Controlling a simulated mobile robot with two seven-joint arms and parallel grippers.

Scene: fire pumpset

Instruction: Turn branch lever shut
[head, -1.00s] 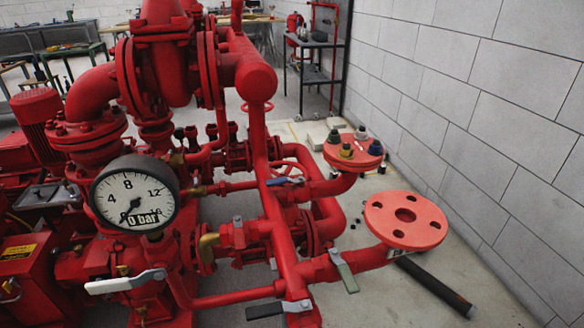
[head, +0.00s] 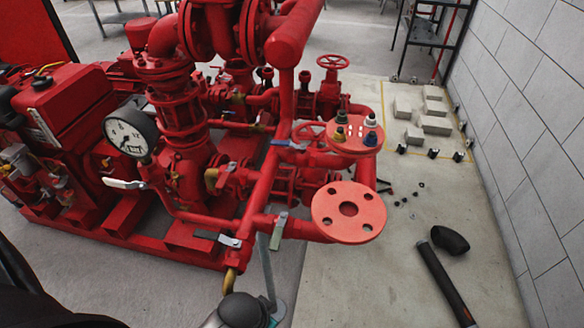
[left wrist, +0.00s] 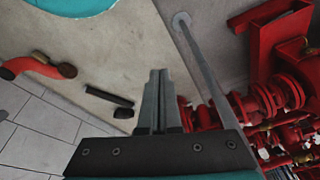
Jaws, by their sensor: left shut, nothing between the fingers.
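Several levers sit on the red pumpset; I cannot tell for sure which is the branch lever. A grey-green lever (head: 279,231) stands across the branch pipe that ends in the open light-red flange (head: 349,211). A dark lever (head: 217,238) lies on the lower pipe left of it. A white lever (head: 126,184) is below the gauge, and a blue lever (head: 290,144) is higher up. My left gripper (left wrist: 157,75) is shut and empty in the left wrist view, apart from the red pipework. Its fingers do not show clearly in the head view. My right gripper is not in view.
A pressure gauge (head: 129,133) faces forward. A grey post (head: 269,275) stands in front of the branch pipe. A black pipe (head: 445,282) and elbow (head: 450,239) lie on the floor at right.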

